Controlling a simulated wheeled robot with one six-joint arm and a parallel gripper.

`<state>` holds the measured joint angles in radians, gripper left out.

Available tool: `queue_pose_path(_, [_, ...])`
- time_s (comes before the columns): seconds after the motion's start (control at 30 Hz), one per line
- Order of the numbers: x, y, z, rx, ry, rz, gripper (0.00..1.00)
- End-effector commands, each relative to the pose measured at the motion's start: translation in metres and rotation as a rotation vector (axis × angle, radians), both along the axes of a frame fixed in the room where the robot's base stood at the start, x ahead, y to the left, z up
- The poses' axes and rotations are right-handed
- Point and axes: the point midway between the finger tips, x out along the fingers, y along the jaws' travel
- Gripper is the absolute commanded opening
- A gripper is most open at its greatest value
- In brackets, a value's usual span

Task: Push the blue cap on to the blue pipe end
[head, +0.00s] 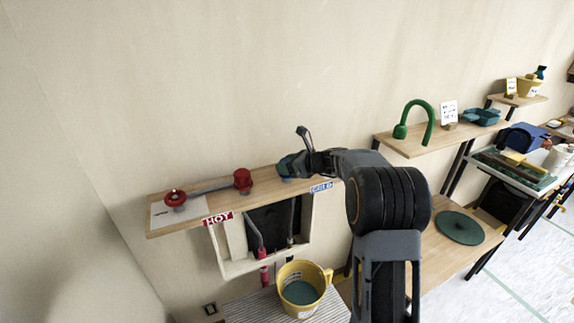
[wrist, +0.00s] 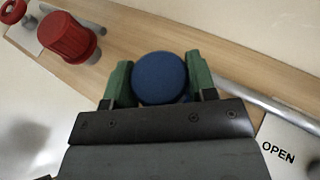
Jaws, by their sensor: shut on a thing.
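The blue cap (wrist: 160,77) is round and sits between the two green fingers of my gripper (wrist: 159,84) in the wrist view. My gripper is shut on it, with a finger against each side. In the head view my gripper (head: 288,166) is low over the wooden wall shelf (head: 214,198), above the COLD label (head: 321,187). The cap's underside is hidden, and I cannot tell whether it touches anything below. I cannot make out the blue pipe end in either view.
A red cap (head: 243,178) and a red valve wheel (head: 175,197) stand left on the shelf. A grey bar (wrist: 262,99) lies right of my gripper, near an OPEN card (wrist: 284,145). Below are a wall opening with pipes and a yellow bucket (head: 321,277).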

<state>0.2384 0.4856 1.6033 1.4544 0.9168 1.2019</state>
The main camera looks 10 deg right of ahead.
Motion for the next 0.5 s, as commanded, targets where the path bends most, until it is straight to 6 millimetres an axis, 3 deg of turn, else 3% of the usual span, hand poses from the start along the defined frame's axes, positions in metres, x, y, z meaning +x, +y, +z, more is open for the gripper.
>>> queue_pose_path(0.03, [-0.0005,0.0000,-0.0028,0.000,0.005,0.001,0.29])
queue_pose_path(0.07, [-0.0005,0.0000,-0.0029,-0.001,0.006,0.001,0.54])
queue_pose_path(0.1, [-0.0005,0.0000,-0.0030,-0.001,0.006,0.001,0.57])
queue_pose_path(0.33, [-0.0004,0.0000,-0.0022,-0.001,0.004,0.000,0.79])
queue_pose_path(0.5, [-0.0004,0.0001,-0.0019,-0.001,0.003,0.001,0.81])
